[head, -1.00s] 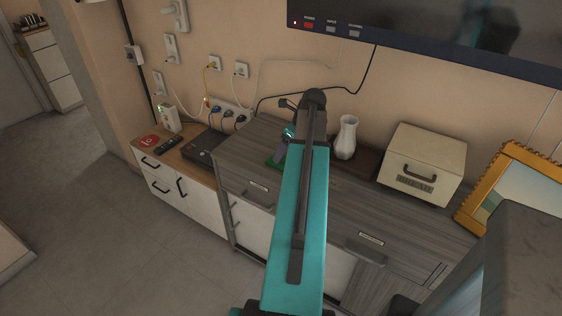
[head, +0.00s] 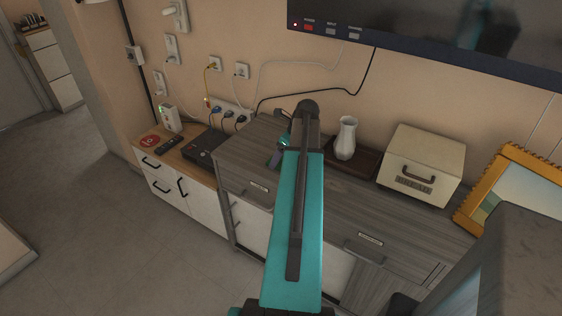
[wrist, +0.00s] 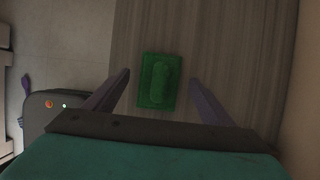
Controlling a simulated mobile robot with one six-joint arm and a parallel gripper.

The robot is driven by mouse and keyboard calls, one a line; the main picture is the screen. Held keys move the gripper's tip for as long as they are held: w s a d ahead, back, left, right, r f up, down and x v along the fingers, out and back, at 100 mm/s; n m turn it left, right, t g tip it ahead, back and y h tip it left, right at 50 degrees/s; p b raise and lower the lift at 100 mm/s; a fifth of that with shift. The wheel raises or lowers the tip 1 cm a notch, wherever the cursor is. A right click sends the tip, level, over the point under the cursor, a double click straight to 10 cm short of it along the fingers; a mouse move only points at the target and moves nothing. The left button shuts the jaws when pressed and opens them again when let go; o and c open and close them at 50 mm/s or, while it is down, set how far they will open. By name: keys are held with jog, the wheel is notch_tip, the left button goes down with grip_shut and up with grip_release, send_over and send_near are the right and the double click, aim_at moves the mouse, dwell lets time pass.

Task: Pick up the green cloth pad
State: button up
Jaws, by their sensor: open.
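The green cloth pad (wrist: 157,92) lies on the grey wood-grain cabinet top (wrist: 210,40) in the wrist view. It is a small rectangle with a raised, rounded middle. My gripper (wrist: 160,75) is open, with one purple finger on each side of the pad and clear gaps between. I cannot tell how high the fingers are above the top. In the head view my gripper (head: 276,157) is over the left part of the cabinet, partly behind my arm, and the pad is hidden there.
A dark box (head: 204,147) sits on the lower wooden cabinet to the left. A white vase (head: 346,138), a cream bread box (head: 422,165) and a gold picture frame (head: 506,190) stand to the right. Cables hang along the wall behind.

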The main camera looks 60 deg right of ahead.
jog(key=shift+x, duration=0.75)
jog(key=c, duration=1.2)
jog(key=shift+o, duration=0.2)
jog(key=shift+r, duration=0.2)
jog(key=shift+r+b, duration=0.45)
jog(key=shift+r, duration=1)
jog(key=s+a+b, duration=0.1)
jog(key=s+a, duration=0.1)
jog(key=s, duration=0.2)
jog(key=s+a+r, duration=0.1)
jog(key=s+a, duration=0.1)
jog(key=s, duration=0.3)
jog(key=s+a+b, duration=0.1)
jog(key=s+a, duration=0.2)
jog(key=s, duration=0.2)
jog(key=shift+s+a+r+b, duration=0.1)
jog(key=shift+s+r+b, duration=0.05)
jog(key=shift+r+b, duration=0.2)
